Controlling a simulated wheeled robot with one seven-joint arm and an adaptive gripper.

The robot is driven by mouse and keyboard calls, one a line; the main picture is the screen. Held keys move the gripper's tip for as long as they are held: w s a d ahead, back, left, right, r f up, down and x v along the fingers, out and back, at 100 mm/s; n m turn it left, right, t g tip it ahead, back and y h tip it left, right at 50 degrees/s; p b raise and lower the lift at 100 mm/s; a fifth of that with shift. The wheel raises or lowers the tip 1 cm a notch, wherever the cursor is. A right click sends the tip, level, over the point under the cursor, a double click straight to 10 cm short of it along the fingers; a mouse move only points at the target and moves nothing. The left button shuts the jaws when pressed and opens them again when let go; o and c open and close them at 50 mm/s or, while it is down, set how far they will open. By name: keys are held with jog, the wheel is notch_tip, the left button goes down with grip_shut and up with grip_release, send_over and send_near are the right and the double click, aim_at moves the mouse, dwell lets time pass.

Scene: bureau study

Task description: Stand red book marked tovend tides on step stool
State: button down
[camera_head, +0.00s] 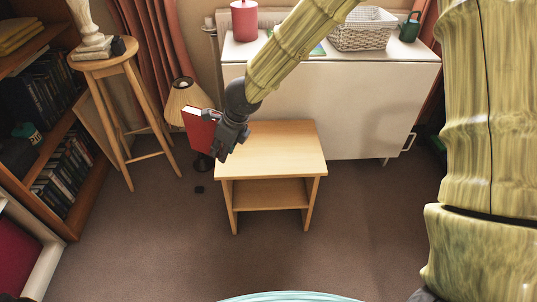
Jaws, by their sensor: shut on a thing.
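The red book (199,130) is held in my gripper (222,140), which is shut on it. The book's red cover faces the camera and pale page edges show along its top. Any marking on it is too small to read. The wooden step stool (280,153) stands on the carpet in the middle, with a flat top and a lower step. My gripper and the book are at the stool's left side, and the book shows left of the stool top's edge. I cannot tell the exact height of the book over the stool. The stool top is bare.
A lamp (187,93) with a pale shade stands behind the book. A tall wooden stool (110,65) carries a pale sculpture. A white cabinet (350,110) with a wicker basket (362,30) stands behind the step stool. A bookcase (62,185) is at left. Carpet in front is clear.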

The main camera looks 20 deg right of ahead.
jog(key=d+f+m+t+h+b, duration=0.1)
jog(key=d+f+m+h+b, duration=0.1)
jog(key=d+f+m+b, duration=0.4)
jog(key=m+b, duration=0.2)
jog(key=b, duration=0.3)
send_over(274, 152)
jog(key=s, duration=0.1)
notch_tip(274, 152, down, 4)
jog(key=shift+s+d+r+h, duration=0.1)
jog(key=shift+d+r+h, duration=0.1)
jog(key=shift+h, duration=0.2)
notch_tip(274, 152, down, 4)
jog(key=b, duration=0.2)
jog(key=shift+a+r+b, duration=0.1)
jog(key=shift+r+b, duration=0.1)
jog(key=shift+b, duration=0.15)
jog(key=c, duration=1.2)
grip_release()
jog(key=shift+s, duration=0.1)
jog(key=shift+o, duration=0.2)
